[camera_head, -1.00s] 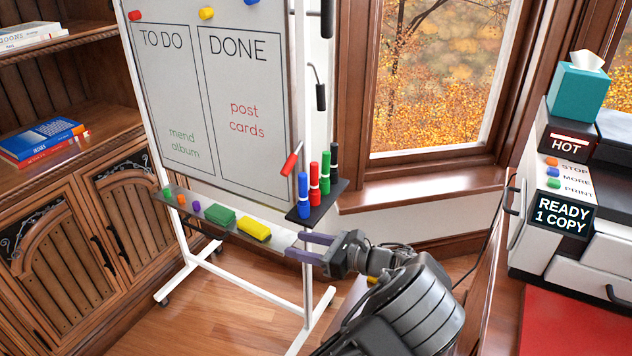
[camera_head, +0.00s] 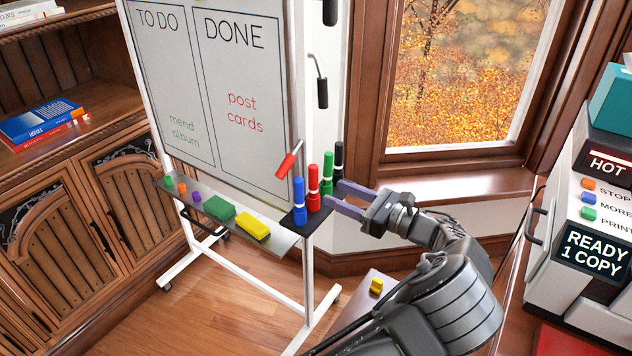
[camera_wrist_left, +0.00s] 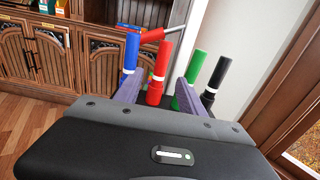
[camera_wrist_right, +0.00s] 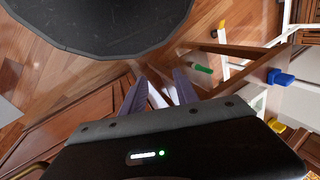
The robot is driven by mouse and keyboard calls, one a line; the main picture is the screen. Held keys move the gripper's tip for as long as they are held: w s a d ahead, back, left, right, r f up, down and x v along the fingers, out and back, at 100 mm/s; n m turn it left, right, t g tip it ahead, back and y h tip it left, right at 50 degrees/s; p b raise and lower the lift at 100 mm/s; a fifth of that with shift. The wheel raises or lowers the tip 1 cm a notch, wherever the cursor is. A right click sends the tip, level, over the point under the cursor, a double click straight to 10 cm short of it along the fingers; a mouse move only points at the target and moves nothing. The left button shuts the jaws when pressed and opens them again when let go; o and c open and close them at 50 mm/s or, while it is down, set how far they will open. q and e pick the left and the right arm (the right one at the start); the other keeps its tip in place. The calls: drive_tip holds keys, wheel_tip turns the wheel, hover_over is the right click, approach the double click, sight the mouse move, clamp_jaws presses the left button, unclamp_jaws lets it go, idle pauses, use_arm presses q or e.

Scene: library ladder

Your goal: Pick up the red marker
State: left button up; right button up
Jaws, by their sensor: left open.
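The red marker (camera_head: 313,188) stands upright in a black holder (camera_head: 297,221) at the right end of the whiteboard tray, between the blue marker (camera_head: 299,201) and the green marker (camera_head: 327,174). My left gripper (camera_head: 338,194) is open just right of the holder, its fingers pointing at the markers. In the left wrist view the red marker (camera_wrist_left: 158,74) shows in the gap between the two fingers. The blue marker lies past the left finger; the green marker (camera_wrist_left: 187,85) is by the right finger. My right gripper (camera_wrist_right: 157,84) is open and empty in its wrist view.
A black marker (camera_head: 339,158) stands at the holder's back. A red-handled tool (camera_head: 287,165) hangs above the holder, near the blue marker. A yellow eraser (camera_head: 253,229) and green block (camera_head: 219,208) lie on the tray. A copier (camera_head: 590,220) stands right.

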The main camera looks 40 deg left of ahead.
sight(313, 183)
use_arm(q)
drive_tip(key=shift+a, duration=1.3)
drive_tip(key=shift+a, duration=0.1)
drive_tip(key=a, duration=0.5)
drive_tip(key=shift+f+p, duration=0.1)
drive_tip(key=shift+p, duration=0.2)
drive_tip(key=shift+c, duration=0.5)
clamp_jaws()
